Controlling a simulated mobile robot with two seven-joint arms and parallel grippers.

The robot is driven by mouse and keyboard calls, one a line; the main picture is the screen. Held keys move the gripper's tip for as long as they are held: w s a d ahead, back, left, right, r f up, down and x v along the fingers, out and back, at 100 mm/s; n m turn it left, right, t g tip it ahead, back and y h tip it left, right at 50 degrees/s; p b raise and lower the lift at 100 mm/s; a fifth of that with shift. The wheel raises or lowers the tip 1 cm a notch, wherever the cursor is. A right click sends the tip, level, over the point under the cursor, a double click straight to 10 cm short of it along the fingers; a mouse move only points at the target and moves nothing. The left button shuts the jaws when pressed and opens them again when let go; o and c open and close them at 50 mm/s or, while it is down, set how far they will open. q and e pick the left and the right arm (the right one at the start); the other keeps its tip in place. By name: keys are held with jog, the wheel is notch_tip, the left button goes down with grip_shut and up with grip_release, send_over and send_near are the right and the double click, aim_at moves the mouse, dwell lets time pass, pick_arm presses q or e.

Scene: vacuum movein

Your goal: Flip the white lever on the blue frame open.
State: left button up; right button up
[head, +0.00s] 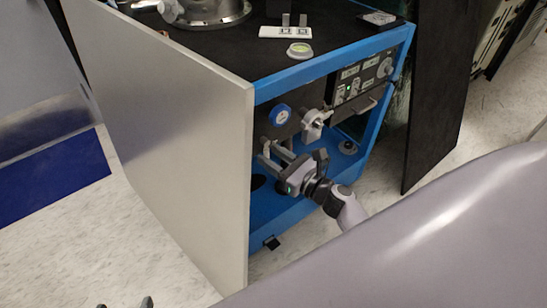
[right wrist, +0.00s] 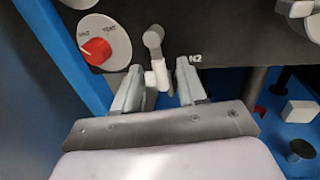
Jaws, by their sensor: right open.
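The white lever (right wrist: 158,72) shows in the right wrist view on a dark panel, hanging below a grey round pivot. My right gripper (right wrist: 155,85) is open, with one finger on each side of the lever; I cannot tell whether either touches it. In the head view my right gripper (head: 270,149) reaches into the front of the blue frame (head: 385,45), and the lever cannot be made out there. Dark tips at the bottom edge of the head view look like my left gripper (head: 126,304), mostly cut off.
A red knob (right wrist: 97,50) on a white dial sits left of the lever. In the head view a blue gauge (head: 280,114) and a grey valve body (head: 313,122) are close to my right gripper. A large metal side panel (head: 190,130) stands at the left.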

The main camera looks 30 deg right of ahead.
grip_shut()
